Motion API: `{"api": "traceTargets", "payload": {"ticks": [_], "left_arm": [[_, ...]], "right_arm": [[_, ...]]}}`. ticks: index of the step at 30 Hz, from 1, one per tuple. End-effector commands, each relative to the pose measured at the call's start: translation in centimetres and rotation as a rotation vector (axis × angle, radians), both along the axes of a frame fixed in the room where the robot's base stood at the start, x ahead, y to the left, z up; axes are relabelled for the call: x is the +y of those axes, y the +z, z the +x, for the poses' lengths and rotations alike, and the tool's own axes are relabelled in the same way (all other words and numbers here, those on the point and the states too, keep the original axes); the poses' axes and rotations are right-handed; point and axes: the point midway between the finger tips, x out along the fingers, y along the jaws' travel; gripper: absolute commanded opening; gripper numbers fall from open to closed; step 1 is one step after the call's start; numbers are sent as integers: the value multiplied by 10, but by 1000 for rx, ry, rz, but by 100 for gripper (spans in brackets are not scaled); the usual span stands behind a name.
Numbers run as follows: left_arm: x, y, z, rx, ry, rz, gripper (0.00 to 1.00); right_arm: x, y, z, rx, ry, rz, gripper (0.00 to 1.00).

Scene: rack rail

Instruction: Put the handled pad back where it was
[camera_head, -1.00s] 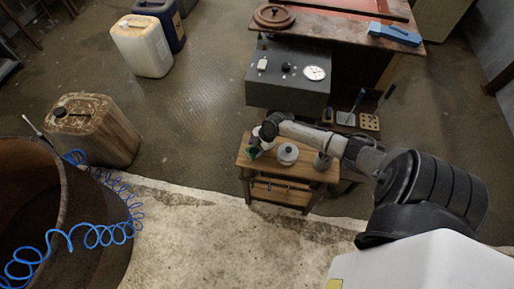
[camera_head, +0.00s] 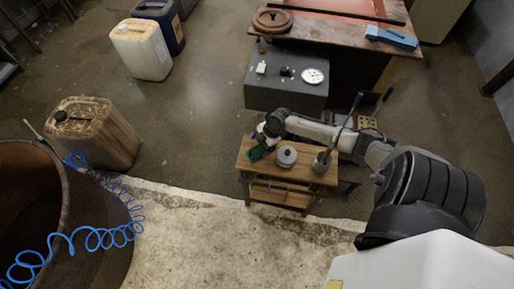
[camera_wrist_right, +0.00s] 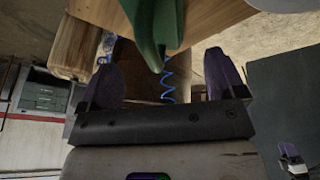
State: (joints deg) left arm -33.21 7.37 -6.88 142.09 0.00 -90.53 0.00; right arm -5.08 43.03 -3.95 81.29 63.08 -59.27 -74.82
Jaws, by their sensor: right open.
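A green object (camera_head: 258,153), which I take to be the handled pad, is at the left end of the small wooden stand (camera_head: 310,176). In the right wrist view the green object (camera_wrist_right: 153,25) shows close up, with a narrow end pointing down between the fingers; its full shape is cut off. My right gripper (camera_head: 266,135) is just beyond the green object in the head view. In the wrist view the right gripper (camera_wrist_right: 164,82) has its purple fingers wide apart, with no grip on the green object.
A grey lidded pot (camera_head: 287,156) and a grey cup with a stick (camera_head: 322,162) stand on the same stand. A grey box with a dial (camera_head: 286,92) is behind it. A blue object (camera_head: 391,37) lies on the wooden bench.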

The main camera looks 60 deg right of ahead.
Motion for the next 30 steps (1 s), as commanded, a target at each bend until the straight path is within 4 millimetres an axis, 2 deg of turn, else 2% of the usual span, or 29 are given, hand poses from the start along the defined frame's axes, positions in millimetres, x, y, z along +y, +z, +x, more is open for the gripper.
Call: {"api": "traceTargets", "payload": {"ticks": [1,3,9,14,17,20,24,27,30], "left_arm": [[0,5,0,0,0,0,68],[0,8,0,0,0,0,68],[-1,14,0,0,1,-2,68],[-3,17,0,0,5,-9,68],[-3,17,0,1,8,-12,68],[-4,18,0,0,10,-15,68],[-5,18,0,1,11,-17,68],[-4,18,0,0,9,-15,68],[-2,18,0,1,6,-8,68]], "right_arm": [[-4,12,-4,0,2,-3,89],[-7,23,-8,1,3,-2,89],[-14,49,-17,2,2,-1,89],[-17,61,-22,2,1,1,89],[-2,57,-29,21,-1,9,89],[44,42,-51,77,-16,25,89],[138,30,-96,166,-117,32,89],[193,42,-123,193,-253,27,89],[231,64,-144,194,-426,28,89]]}}
